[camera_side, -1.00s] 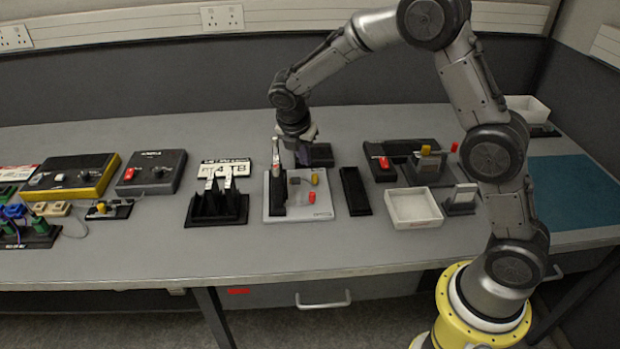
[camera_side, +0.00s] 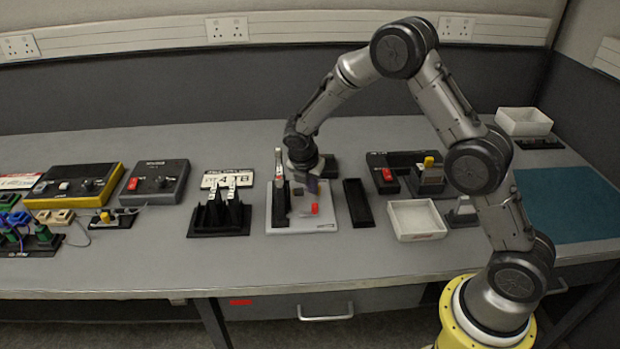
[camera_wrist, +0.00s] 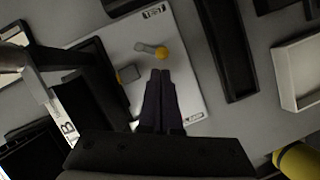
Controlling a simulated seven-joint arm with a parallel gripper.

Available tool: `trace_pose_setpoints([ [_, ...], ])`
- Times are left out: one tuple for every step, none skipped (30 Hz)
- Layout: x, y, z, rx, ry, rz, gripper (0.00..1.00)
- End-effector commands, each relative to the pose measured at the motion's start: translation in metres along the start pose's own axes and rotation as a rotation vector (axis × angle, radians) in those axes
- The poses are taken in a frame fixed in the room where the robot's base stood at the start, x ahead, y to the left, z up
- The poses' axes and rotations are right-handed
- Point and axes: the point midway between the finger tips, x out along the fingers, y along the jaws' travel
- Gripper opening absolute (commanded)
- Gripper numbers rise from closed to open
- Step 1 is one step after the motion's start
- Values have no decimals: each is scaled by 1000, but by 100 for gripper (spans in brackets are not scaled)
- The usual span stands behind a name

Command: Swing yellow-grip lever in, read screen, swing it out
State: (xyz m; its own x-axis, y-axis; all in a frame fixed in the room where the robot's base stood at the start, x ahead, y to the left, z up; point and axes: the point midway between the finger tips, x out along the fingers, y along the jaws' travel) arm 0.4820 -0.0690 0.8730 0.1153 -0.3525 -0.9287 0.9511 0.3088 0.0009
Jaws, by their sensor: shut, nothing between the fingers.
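A pale panel (camera_side: 290,222) lies mid-bench and carries levers. In the wrist view the panel (camera_wrist: 187,62) shows a short grey lever with a yellow grip (camera_wrist: 162,53), just beyond my fingertips. A grey block (camera_wrist: 129,73) with a bit of yellow at its edge is left of the fingers. A red grip (camera_side: 315,208) shows on the panel in the side view, where my gripper hides the yellow grip. My gripper (camera_side: 312,184) is low over the panel; its fingers (camera_wrist: 161,72) are shut and empty. I cannot tell whether they touch the lever. No readable screen shows.
A black upright stand (camera_side: 281,205) rises at the panel's left edge. A black tray (camera_side: 357,203) lies right of it, then a white bin (camera_side: 416,219). A black rack (camera_side: 217,218) stands to the left. The bench front is clear.

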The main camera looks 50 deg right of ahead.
Motion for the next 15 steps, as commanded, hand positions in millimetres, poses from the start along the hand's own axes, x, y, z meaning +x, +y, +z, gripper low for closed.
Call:
trace_pose_setpoints([
  [6, 0, 0, 0, 0, -2, 0],
  [8, 0, 0, 1, 0, -2, 0],
  [11, 0, 0, 1, 1, -1, 0],
  [12, 0, 0, 1, 0, 0, 0],
  [14, 0, 0, 1, 0, 0, 0],
  [15, 0, 0, 1, 0, 1, 0],
  [15, 0, 0, 1, 0, 1, 0],
  [16, 0, 0, 1, 0, 1, 0],
  [16, 0, 0, 1, 0, 1, 0],
  [16, 0, 0, 1, 0, 1, 0],
  [16, 0, 0, 1, 0, 1, 0],
  [16, 0, 0, 1, 0, 1, 0],
  [16, 0, 0, 1, 0, 1, 0],
  [16, 0, 0, 1, 0, 1, 0],
  [16, 0, 0, 1, 0, 1, 0],
])
